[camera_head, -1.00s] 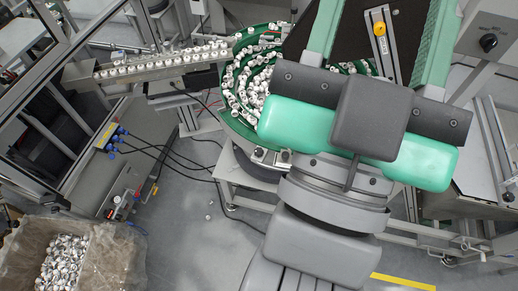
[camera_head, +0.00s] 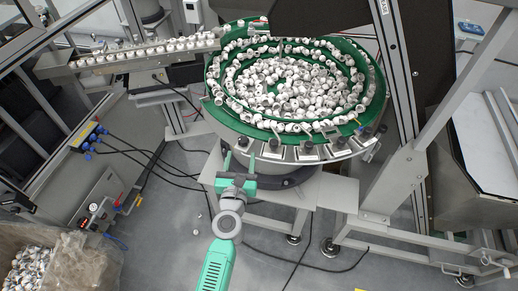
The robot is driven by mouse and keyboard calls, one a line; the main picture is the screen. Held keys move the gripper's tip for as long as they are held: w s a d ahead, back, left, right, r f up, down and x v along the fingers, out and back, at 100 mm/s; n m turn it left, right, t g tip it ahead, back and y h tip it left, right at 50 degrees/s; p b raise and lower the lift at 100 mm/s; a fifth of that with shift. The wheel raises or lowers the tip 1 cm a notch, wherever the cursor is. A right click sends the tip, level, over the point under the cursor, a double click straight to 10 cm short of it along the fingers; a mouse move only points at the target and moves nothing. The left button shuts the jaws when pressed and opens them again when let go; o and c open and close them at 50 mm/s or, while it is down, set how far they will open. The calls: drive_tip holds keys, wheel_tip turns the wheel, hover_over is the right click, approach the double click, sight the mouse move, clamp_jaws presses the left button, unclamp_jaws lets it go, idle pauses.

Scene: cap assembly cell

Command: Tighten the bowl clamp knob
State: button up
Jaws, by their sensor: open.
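The green vibratory bowl (camera_head: 228,108) is full of white caps and stands at the upper middle. Several small dark knobs sit along its near rim; the leftmost dark knob (camera_head: 243,142) is nearest to my gripper. I cannot tell which knob is the bowl clamp knob. My gripper (camera_head: 241,158) is open, with its two green fingers apart and pointing up the picture at the near left rim. The leftmost knob shows just beyond the gap between the fingertips. I cannot tell whether they touch anything.
A cap-filled chute (camera_head: 130,55) runs left from the bowl. The bowl stands on a pale frame (camera_head: 335,195) with legs. A grey upright post (camera_head: 398,70) rises at the right. A crate of caps (camera_head: 85,262) is at the lower left. Dark cables cross the floor.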

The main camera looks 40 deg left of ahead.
sight(243, 145)
drive_tip(key=b+x, duration=0.3)
drive_tip(key=x, duration=0.3)
drive_tip(key=shift+w+a+f, duration=0.2)
drive_tip(key=shift+w+a, duration=0.05)
drive_tip(key=shift+w+a+r+b, duration=0.25)
drive_tip(key=shift+w+a+b, duration=0.1)
drive_tip(key=shift+w, duration=0.15)
drive_tip(key=shift+c, duration=0.2)
drive_tip(key=c, duration=0.9)
